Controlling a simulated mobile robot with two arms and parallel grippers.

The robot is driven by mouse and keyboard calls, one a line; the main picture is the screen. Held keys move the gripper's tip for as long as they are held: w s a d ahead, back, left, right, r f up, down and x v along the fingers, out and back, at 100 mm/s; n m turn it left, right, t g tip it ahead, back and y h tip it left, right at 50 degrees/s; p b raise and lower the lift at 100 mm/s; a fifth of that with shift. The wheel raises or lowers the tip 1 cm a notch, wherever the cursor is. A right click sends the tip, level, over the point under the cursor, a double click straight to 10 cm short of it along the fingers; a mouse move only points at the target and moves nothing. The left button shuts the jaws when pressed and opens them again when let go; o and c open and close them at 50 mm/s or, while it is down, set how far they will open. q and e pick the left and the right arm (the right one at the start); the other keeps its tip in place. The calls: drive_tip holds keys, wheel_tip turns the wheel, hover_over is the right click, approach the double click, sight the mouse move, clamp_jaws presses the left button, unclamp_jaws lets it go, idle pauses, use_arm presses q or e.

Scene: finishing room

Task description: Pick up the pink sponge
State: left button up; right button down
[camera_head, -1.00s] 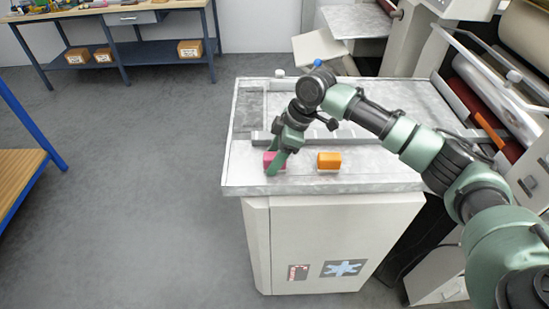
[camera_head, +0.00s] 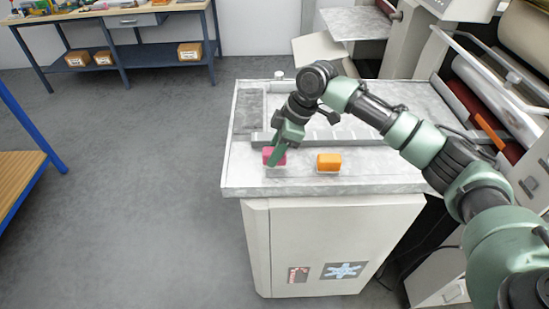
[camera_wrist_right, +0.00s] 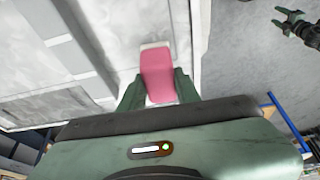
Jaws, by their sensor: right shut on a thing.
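The pink sponge (camera_head: 268,156) is at the left front of the grey cabinet top (camera_head: 390,180). My right gripper (camera_head: 277,154) is shut on it from above, and a green finger covers part of it in the head view. In the right wrist view the sponge (camera_wrist_right: 158,75) sits between the two green fingers, with a pale edge at its far end. It appears slightly above the surface. My left gripper (camera_wrist_right: 290,20) shows small at the top right of the right wrist view, empty, with its fingers apart; it is outside the head view.
An orange sponge (camera_head: 328,162) lies to the right of the pink one. A raised metal bar (camera_head: 345,135) runs behind both. A machine with rollers (camera_head: 500,90) stands on the right. Open floor (camera_head: 130,190) lies to the left, with a workbench (camera_head: 130,22) at the back.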

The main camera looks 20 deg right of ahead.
wheel_tip(320, 180, up, 18)
drive_tip(key=b, duration=0.2)
drive_tip(key=shift+f+b, duration=0.15)
drive_tip(key=shift+b, duration=0.25)
